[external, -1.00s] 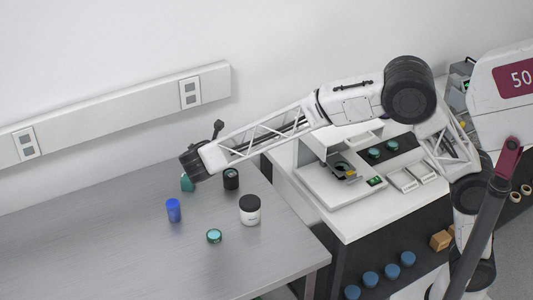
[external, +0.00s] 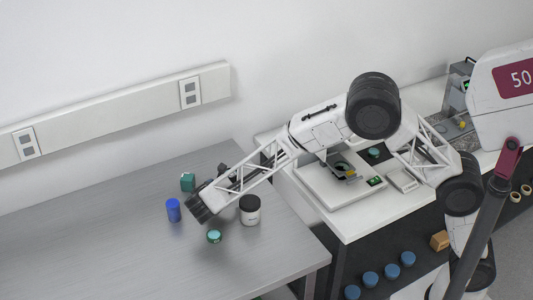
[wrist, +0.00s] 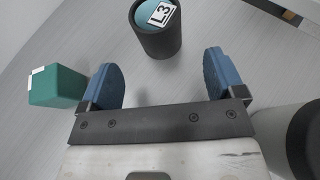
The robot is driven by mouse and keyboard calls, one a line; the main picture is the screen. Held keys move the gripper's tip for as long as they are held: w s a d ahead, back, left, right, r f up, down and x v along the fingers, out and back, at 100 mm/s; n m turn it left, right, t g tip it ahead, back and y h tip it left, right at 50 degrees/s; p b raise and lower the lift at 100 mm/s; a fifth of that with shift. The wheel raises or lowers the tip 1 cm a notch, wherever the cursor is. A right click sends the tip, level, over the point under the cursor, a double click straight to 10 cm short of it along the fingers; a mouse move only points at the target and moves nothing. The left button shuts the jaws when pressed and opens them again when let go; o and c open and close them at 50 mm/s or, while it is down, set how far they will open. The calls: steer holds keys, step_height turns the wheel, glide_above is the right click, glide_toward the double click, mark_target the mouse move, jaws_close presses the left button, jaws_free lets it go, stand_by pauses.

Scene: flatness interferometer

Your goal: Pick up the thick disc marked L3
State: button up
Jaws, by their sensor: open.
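The disc marked L3 (wrist: 150,14) shows a teal top face with a white label in the wrist view. It sits in the mouth of a dark upright cylinder (wrist: 158,44), and the top of the frame cuts it off. In the external view my arm mostly hides that cylinder. My gripper (wrist: 162,78) is open and empty, with its two blue fingers spread apart. The cylinder stands ahead of the fingers, apart from them and roughly between them. In the external view my gripper (external: 203,208) is low over the metal table, its fingertips not clear.
A green block (wrist: 58,87) is left of the fingers. A white jar with a black lid (external: 250,211) is close on the right. A blue cylinder (external: 174,210) and a small teal-topped disc (external: 214,237) stand nearby. The table's left front (external: 90,255) is clear.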

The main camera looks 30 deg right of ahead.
steer(key=shift+x, duration=1.3)
steer(key=shift+r+x, duration=0.15)
steer(key=shift+x, duration=1.15)
steer(key=shift+r+x, duration=0.1)
steer(key=shift+x, duration=1.15)
steer(key=shift+w, duration=0.1)
steer(key=c, duration=1.2)
